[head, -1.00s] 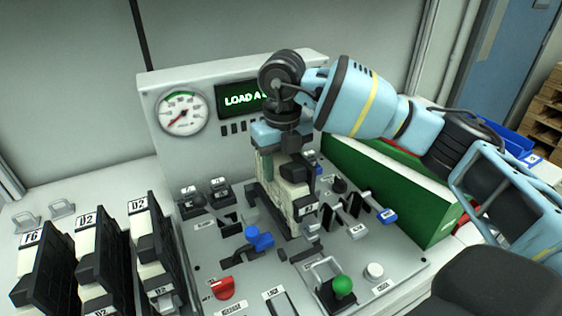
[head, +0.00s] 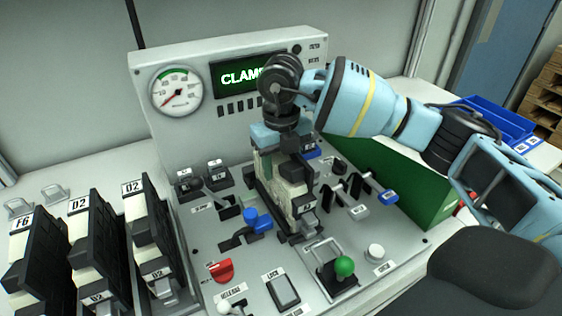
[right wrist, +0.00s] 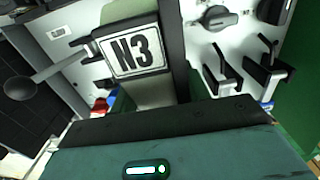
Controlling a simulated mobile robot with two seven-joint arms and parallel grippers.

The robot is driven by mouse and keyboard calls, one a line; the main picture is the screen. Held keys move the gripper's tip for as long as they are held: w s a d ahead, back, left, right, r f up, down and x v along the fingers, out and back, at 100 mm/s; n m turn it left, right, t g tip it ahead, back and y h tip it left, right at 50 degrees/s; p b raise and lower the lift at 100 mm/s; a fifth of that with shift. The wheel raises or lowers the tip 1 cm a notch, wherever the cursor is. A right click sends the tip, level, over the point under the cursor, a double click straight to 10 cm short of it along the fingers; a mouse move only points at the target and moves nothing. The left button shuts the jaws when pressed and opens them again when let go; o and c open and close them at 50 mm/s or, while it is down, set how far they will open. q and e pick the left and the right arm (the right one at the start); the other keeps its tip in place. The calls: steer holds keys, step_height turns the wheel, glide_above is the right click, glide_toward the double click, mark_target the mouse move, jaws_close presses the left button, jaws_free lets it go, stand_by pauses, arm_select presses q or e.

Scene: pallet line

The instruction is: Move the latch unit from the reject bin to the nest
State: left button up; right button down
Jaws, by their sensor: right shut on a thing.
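The latch unit (head: 296,196), a cream block with black parts, stands upright at the nest in the middle of the grey console. My right gripper (head: 284,160) comes down from above and is shut on its upper part. In the right wrist view a unit with an N3 label (right wrist: 136,52) shows close in front of the gripper. The nest itself is mostly hidden by the unit and gripper, so I cannot tell how fully the unit is seated. I cannot identify the reject bin for certain. My left gripper is not in view.
The display (head: 240,75) reads "CLAM", with the rest hidden. Around the unit are a blue lever (head: 257,220), a green-knobbed lever (head: 344,267) and a red knob (head: 221,270). Labelled units (head: 150,235) stand left. A green wall (head: 405,190) and blue bins (head: 495,125) are right.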

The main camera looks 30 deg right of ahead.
steer(key=c, duration=0.6)
jaws_free()
steer(key=shift+r, duration=3.95)
